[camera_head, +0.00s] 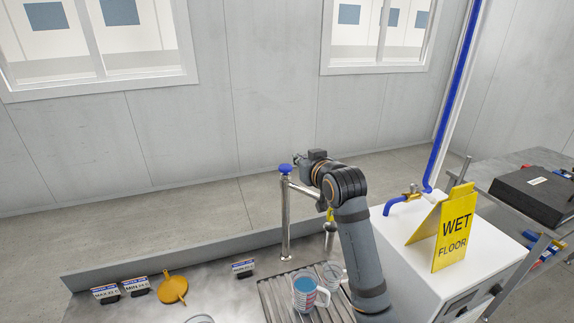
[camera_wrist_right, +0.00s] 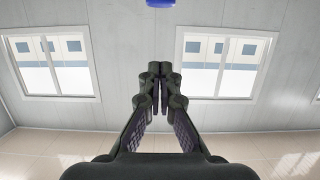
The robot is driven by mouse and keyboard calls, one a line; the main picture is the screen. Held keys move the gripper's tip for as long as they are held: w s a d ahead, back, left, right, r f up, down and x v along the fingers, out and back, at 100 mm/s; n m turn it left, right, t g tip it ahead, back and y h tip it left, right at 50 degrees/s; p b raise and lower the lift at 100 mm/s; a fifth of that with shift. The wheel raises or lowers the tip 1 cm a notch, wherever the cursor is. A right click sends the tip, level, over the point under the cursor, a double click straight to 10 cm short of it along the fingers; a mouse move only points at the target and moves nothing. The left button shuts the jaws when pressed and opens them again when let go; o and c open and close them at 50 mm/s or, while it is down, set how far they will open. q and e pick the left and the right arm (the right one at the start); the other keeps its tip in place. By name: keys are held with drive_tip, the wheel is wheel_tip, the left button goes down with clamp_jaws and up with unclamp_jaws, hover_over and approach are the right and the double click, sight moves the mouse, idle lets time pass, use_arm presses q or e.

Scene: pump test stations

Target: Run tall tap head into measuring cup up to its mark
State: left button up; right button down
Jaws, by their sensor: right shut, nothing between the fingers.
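The tall tap (camera_head: 286,220) is a slim metal post with a blue head (camera_head: 285,169) on top. The blue head also shows at the top edge of the right wrist view (camera_wrist_right: 160,3), cut off. My right gripper (camera_head: 298,165) is beside the blue head in the head view; its fingers (camera_wrist_right: 160,75) are together and empty. I cannot tell whether they touch the head. A cup with red markings and blue in it (camera_head: 305,292) stands on the ribbed drain area, with a clear cup (camera_head: 332,271) behind it. Which is the measuring cup, and its level, are unclear. My left gripper is out of view.
Small labelled cards (camera_head: 136,286) and an orange funnel (camera_head: 173,289) lie on the metal bench at left. My right arm covers part of the bench.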

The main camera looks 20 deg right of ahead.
drive_tip(key=p, duration=0.4)
hover_over(288, 170)
wheel_tip(288, 170, down, 2)
wheel_tip(288, 170, down, 4)
drive_tip(key=shift+r+p, duration=0.1)
drive_tip(key=shift+p, duration=0.5)
drive_tip(key=shift+f, duration=0.45)
